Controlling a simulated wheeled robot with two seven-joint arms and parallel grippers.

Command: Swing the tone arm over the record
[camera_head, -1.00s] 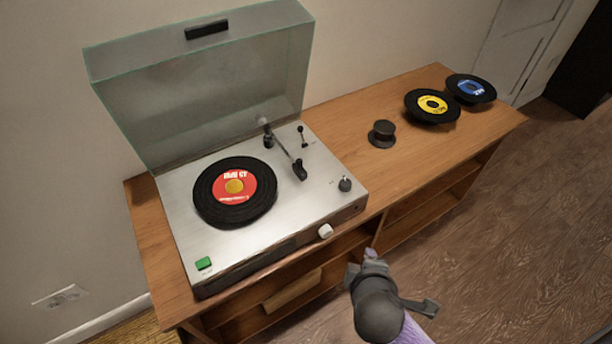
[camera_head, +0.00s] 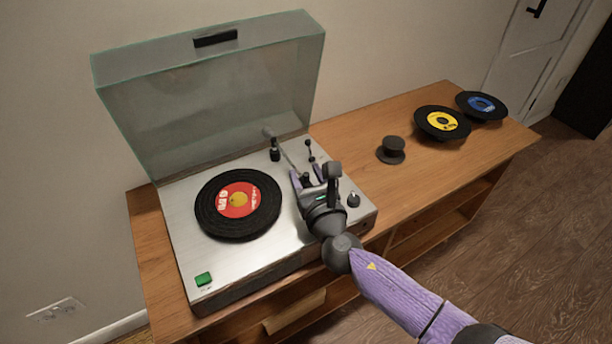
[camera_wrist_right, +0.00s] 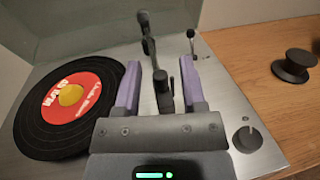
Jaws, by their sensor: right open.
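The silver turntable (camera_head: 270,248) stands on the wooden cabinet with its clear lid (camera_head: 215,100) raised. A black record with a red label (camera_head: 238,203) lies on its platter. The tone arm (camera_head: 287,158) is to the right of the record, off it; my gripper partly covers it in the head view. In the right wrist view the tone arm (camera_wrist_right: 151,60) runs between my fingers, its head end low between them. My right gripper (camera_head: 308,180) is open, its purple fingers (camera_wrist_right: 160,88) on either side of the tone arm, with gaps visible. My left gripper is not in view.
A green button (camera_head: 204,279) is at the turntable's front left, and a knob (camera_head: 353,200) at its right. A black spool-shaped object (camera_head: 391,150), a yellow-label record (camera_head: 442,123) and a blue-label record (camera_head: 482,106) are on the cabinet's right. Bare wood lies between.

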